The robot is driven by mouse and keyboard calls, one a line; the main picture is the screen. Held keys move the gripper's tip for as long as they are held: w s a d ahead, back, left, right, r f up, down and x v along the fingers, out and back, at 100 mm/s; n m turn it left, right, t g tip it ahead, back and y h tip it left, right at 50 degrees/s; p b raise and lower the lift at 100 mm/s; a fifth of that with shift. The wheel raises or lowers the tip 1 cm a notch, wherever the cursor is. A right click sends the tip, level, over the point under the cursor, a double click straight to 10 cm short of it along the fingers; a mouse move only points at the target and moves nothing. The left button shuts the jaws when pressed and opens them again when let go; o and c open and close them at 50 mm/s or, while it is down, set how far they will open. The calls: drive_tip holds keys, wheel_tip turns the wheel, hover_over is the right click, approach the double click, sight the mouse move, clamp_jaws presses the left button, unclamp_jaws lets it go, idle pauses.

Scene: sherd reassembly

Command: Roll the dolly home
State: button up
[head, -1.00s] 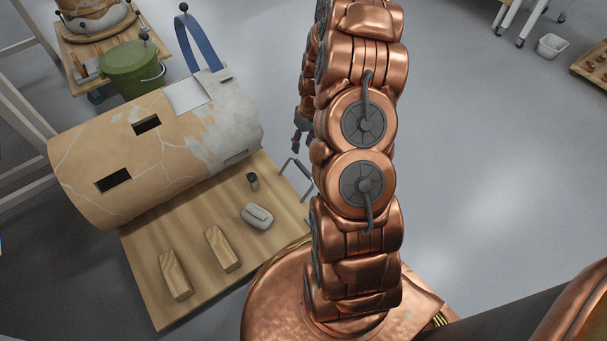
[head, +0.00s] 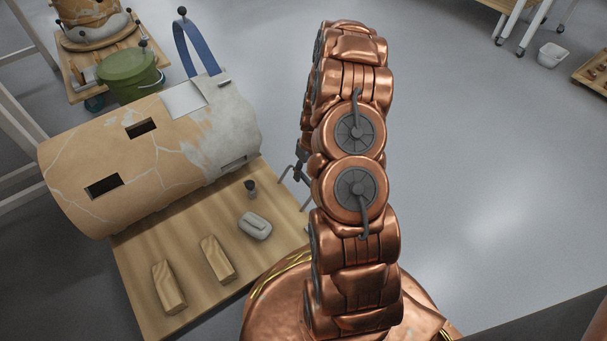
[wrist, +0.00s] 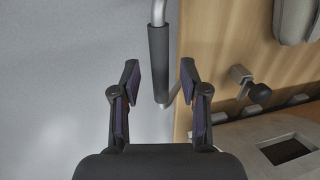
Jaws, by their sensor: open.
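The dolly is a flat wooden board (head: 190,285) at the left of the head view; its wood also shows at the right of the wrist view (wrist: 225,35). A large cracked tan and grey vessel (head: 95,150) lies on its side on it. A bent metal handle (head: 286,174) rises from its right edge. In the wrist view the handle's dark grip sleeve (wrist: 159,65) stands between my open fingertips, with space visible on both sides. My gripper (wrist: 162,85) holds nothing. In the head view my arm mostly hides it.
Two wooden wedges (head: 217,259), a grey rounded block (head: 255,226) and a small dark-capped piece (head: 250,188) lie on the board. Grey floor (head: 480,170) is clear at right.

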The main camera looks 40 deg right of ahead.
drive_tip(key=shift+c, duration=0.3)
clamp_jaws()
idle(0.3)
